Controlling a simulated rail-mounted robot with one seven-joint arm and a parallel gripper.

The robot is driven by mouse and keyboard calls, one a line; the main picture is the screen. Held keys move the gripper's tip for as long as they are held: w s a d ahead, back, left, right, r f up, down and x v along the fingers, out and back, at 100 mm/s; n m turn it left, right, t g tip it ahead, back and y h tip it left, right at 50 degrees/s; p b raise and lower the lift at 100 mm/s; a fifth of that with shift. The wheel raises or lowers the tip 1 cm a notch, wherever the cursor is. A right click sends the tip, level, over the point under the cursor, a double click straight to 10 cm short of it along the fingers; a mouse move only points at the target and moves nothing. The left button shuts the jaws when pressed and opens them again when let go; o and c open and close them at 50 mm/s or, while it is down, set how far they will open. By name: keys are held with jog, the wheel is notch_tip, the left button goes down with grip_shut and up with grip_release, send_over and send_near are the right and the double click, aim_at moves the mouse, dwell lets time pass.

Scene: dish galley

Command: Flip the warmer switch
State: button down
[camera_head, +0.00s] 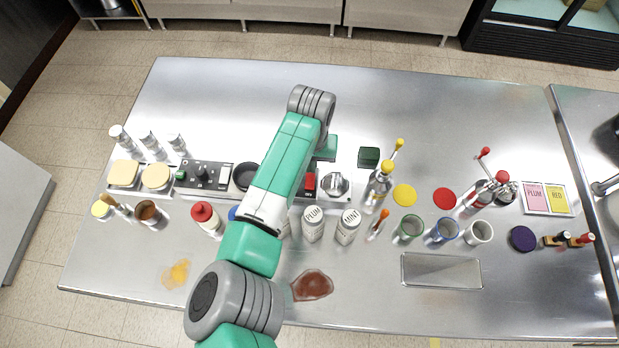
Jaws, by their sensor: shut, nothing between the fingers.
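A red switch (310,182) sits on a dark panel in the middle of the table, just left of a silver knob (335,184). A small green switch (180,175) is on the left panel (208,176). No label is readable, so I cannot tell which one is the warmer switch. My arm reaches up from the bottom and bends down at the far side. My gripper (319,163) is shut and empty, close to the far side of the red switch. My arm partly hides it and the fingertips are unclear, so I cannot tell whether it touches the switch.
White PLUM (313,226) and MINT (348,228) containers and a red-capped bottle (206,219) stand in front of the panels. A bottle with a yellow top (380,184) stands right of the knob. The table's far part (220,100) is clear.

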jog(key=shift+f+b, duration=0.5)
jog(key=shift+f, duration=0.45)
dwell(0.3)
notch_tip(320, 180, up, 7)
jog(key=p, duration=0.7)
jog(key=shift+r, duration=0.1)
